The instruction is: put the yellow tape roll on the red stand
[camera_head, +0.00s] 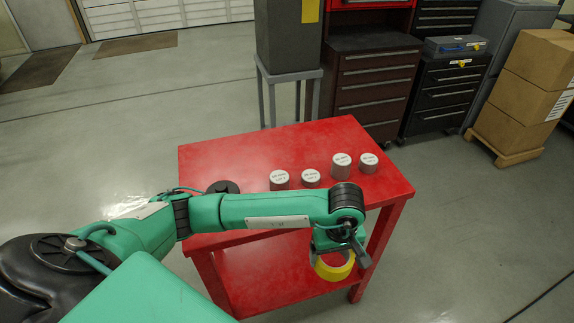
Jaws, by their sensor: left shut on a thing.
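The yellow tape roll (336,269) hangs below my left gripper (338,255) at the front right of the red stand (240,149). My left gripper is shut on the tape roll. From this view the roll appears in front of the stand's front edge, over its lower shelf in the picture, not on the top. The left arm reaches across the front of the stand and hides part of its top. My right gripper is not in view.
Several grey cylinders with white labelled tops, one of them (341,166), stand on the right half of the stand's top. A black round thing (223,187) shows behind my arm. The top's back left is clear. Drawer cabinets (375,85) stand behind.

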